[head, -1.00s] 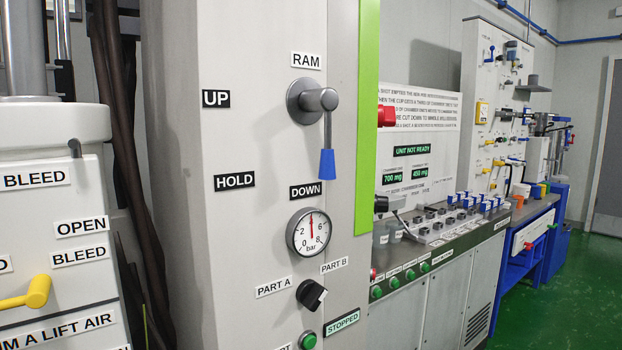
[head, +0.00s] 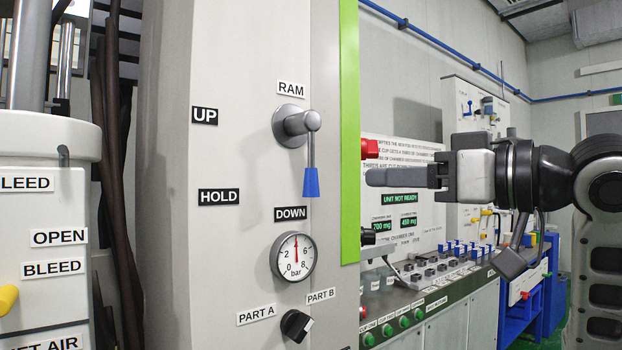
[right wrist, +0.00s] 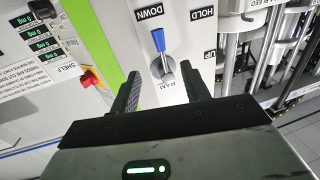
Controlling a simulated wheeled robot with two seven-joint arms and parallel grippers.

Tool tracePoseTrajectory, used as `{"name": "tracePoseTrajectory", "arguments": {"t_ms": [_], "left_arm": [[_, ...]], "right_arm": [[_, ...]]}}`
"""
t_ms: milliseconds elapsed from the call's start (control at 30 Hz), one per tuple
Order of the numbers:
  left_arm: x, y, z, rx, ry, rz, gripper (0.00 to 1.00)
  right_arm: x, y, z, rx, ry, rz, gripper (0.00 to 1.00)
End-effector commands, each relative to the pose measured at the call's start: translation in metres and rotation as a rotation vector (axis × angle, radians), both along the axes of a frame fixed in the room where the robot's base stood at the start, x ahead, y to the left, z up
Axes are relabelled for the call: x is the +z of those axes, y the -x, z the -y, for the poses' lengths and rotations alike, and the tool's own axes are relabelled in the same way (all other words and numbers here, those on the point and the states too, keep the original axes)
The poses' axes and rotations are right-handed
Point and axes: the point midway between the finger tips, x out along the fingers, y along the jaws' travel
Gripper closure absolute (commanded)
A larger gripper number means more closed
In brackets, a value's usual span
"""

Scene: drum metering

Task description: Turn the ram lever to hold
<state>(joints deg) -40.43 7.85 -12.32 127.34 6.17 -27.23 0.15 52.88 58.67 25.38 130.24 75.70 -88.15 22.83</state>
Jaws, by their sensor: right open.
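The ram lever (head: 311,160) is on the light grey panel under the RAM label (head: 291,89). Its grey hub (head: 290,126) is round and its blue-tipped handle hangs straight down, toward the DOWN label (head: 290,214). The HOLD label (head: 219,196) is to its left and the UP label (head: 204,115) is above HOLD. My right gripper (head: 375,177) is to the right of the lever, apart from it. In the right wrist view the open fingers (right wrist: 163,90) have the lever (right wrist: 160,52) beyond and between them, with nothing held. My left gripper does not show.
A pressure gauge (head: 293,257) and a black selector knob (head: 296,325) are below the lever. A red knob (head: 369,149) is close to my right gripper, beyond the green strip (head: 349,130). The space in front of the lever is clear.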

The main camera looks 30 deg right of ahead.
Motion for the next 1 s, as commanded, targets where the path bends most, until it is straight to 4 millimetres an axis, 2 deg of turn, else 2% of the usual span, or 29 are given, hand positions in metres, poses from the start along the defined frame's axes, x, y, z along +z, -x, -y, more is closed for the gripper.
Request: {"name": "tracePoseTrajectory", "arguments": {"t_ms": [100,400,600,800,1000], "left_arm": [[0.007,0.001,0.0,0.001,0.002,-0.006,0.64],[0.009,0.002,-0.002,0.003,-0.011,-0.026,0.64],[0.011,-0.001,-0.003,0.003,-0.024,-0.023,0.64],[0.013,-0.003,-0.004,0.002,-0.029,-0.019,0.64],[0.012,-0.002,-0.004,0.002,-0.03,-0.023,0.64]], "right_arm": [[0.002,-0.025,-0.007,0.005,-0.004,-0.004,0.54],[0.002,-0.088,-0.026,0.004,-0.002,-0.003,0.54],[0.001,-0.119,-0.034,0.002,-0.004,-0.002,0.54],[0.0,-0.134,-0.038,0.001,-0.001,-0.001,0.54],[-0.001,-0.135,-0.038,-0.001,0.0,0.0,0.54]]}}
